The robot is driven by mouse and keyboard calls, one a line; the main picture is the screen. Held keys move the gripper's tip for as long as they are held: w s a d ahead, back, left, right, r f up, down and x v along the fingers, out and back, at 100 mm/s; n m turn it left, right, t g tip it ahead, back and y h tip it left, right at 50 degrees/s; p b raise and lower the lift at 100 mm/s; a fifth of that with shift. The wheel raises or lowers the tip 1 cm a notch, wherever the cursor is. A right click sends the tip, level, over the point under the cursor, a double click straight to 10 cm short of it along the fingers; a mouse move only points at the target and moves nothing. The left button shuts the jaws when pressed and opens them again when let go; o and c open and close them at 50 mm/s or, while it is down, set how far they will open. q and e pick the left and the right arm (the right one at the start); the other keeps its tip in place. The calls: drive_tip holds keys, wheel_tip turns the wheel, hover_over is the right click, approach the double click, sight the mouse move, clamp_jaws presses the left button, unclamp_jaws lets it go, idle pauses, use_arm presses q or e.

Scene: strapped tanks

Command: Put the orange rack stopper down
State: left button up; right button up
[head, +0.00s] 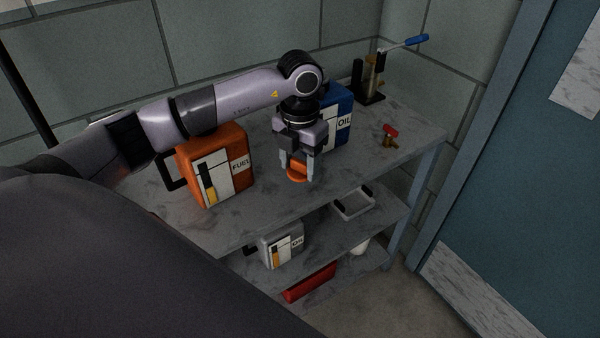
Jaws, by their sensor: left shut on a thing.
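The orange rack stopper (298,171) is a small orange piece between the fingers of my left gripper (297,173). The gripper points down and is shut on it, over the front part of the grey marbled table top (345,165). The fingers hide part of the stopper, and I cannot tell whether it touches the table. My right gripper is not in view.
An orange fuel can (217,162) stands left of the gripper, and a blue oil can (338,115) close behind it. A valve with a red handle (391,131) and a blue-handled device (373,82) are to the right. Lower shelves hold a grey oil can (281,247) and a tray (353,207).

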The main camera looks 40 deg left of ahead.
sight(300, 170)
use_arm(q)
drive_tip(key=shift+f, duration=1.6)
drive_tip(key=shift+f, duration=0.1)
drive_tip(key=shift+f, duration=0.15)
drive_tip(key=o, duration=1)
drive_tip(key=shift+o, duration=0.2)
drive_tip(key=shift+r, duration=0.2)
